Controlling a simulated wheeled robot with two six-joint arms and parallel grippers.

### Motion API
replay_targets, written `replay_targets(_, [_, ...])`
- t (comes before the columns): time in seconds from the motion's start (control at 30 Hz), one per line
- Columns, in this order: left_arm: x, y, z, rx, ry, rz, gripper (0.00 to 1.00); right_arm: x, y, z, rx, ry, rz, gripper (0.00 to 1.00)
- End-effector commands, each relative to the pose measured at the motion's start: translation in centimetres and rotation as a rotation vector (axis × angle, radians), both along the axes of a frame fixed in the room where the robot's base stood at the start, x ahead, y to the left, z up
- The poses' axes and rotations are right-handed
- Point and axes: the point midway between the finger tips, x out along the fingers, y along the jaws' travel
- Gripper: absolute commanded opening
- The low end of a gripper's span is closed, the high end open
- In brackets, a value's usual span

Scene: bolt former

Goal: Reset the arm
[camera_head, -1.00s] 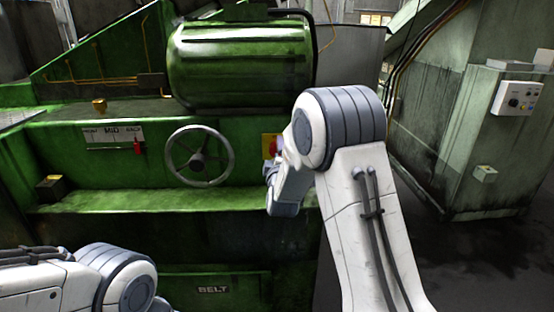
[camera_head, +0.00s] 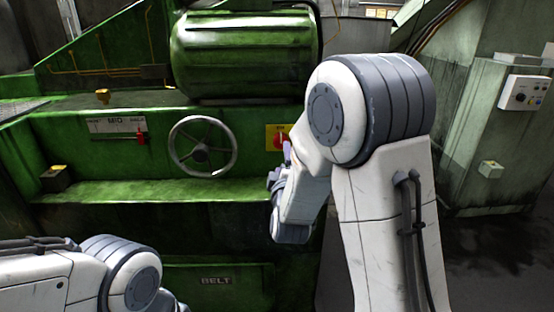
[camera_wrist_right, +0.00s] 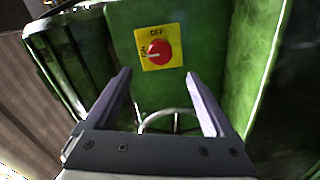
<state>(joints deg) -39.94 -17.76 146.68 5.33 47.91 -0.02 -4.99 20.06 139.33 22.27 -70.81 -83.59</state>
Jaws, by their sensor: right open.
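My right arm (camera_head: 385,190) rises in front of the green machine in the head view, with its forearm bent down and to the left. My right gripper (camera_wrist_right: 160,90) is open and empty in the right wrist view, its two fingers apart. Beyond the fingers is a red rotary switch (camera_wrist_right: 160,53) on a yellow plate marked OFF and ON. The fingers look apart from it. In the head view the red switch (camera_head: 282,142) is partly hidden behind my right arm. My left arm (camera_head: 95,280) lies at the lower left; its gripper is out of the picture.
The green machine has a handwheel (camera_head: 203,147), a scale with a red pointer (camera_head: 141,138) at MID's right, and a small yellow-topped box (camera_head: 55,180). A grey cabinet with a control box (camera_head: 524,93) stands at the right. Dark floor (camera_head: 500,255) is clear there.

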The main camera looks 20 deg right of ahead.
Motion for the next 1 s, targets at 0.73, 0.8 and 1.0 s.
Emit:
replay_targets(0.73, [0.0,0.0,7.5,0.0,0.0,0.0,0.0,-15.1,19.9,-0.5,0.779,0.84,0.249,0.88])
replay_targets(0.8, [0.0,0.0,8.5,0.0,0.0,0.0,0.0,-19.1,20.8,-0.2,0.825,0.983,0.199,0.88])
replay_targets(1.0, [0.0,0.0,10.7,0.0,0.0,0.0,0.0,-29.6,20.1,1.2,0.854,1.289,-0.038,0.88])
